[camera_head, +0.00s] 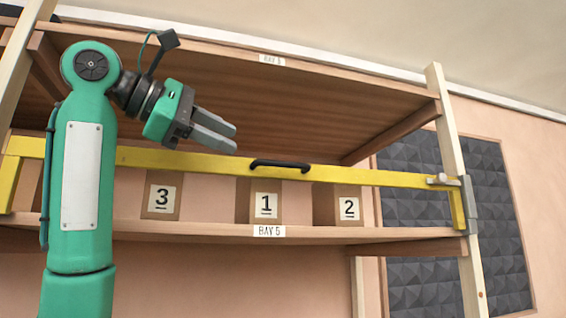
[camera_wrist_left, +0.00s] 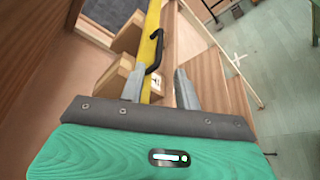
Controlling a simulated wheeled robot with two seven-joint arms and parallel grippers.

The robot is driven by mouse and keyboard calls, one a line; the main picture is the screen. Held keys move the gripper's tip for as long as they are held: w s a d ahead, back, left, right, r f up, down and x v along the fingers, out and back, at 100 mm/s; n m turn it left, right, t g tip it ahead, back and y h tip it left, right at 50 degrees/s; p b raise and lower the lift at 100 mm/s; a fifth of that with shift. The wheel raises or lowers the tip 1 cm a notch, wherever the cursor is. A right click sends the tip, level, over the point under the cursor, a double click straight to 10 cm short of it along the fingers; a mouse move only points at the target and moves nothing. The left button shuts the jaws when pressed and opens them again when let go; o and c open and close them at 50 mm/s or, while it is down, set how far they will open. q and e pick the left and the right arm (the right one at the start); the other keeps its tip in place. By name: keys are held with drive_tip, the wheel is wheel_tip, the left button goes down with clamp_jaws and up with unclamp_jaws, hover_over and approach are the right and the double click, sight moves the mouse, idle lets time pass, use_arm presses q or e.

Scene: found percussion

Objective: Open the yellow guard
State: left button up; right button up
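The yellow guard (camera_head: 210,161) is a long bar running across the front of the shelf bay, with short uprights at both ends. A black handle (camera_head: 281,164) is on its middle. A grey latch (camera_head: 445,182) is at its right end by the post. My left gripper (camera_head: 233,138) is open and empty, above and left of the handle. In the left wrist view the handle (camera_wrist_left: 155,50) lies beyond the gap between the fingers (camera_wrist_left: 159,84), apart from them, and the guard (camera_wrist_left: 148,57) runs away from the camera. My right gripper is not in view.
Boxes numbered 3 (camera_head: 162,197), 1 (camera_head: 265,206) and 2 (camera_head: 348,208) stand on the shelf (camera_head: 200,228) labelled BAY 5, behind the guard. An upper shelf board (camera_head: 270,100) overhangs them. A wooden post (camera_head: 447,125) and dark foam panels (camera_head: 500,200) are on the right.

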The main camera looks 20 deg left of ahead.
sight(282, 164)
use_arm(q)
drive_tip(key=p+x, duration=0.5)
drive_tip(key=x, duration=0.6)
drive_tip(key=shift+w, duration=0.25)
drive_tip(key=shift+w+d+f, duration=0.2)
drive_tip(key=shift+w+d, duration=0.25)
clamp_jaws()
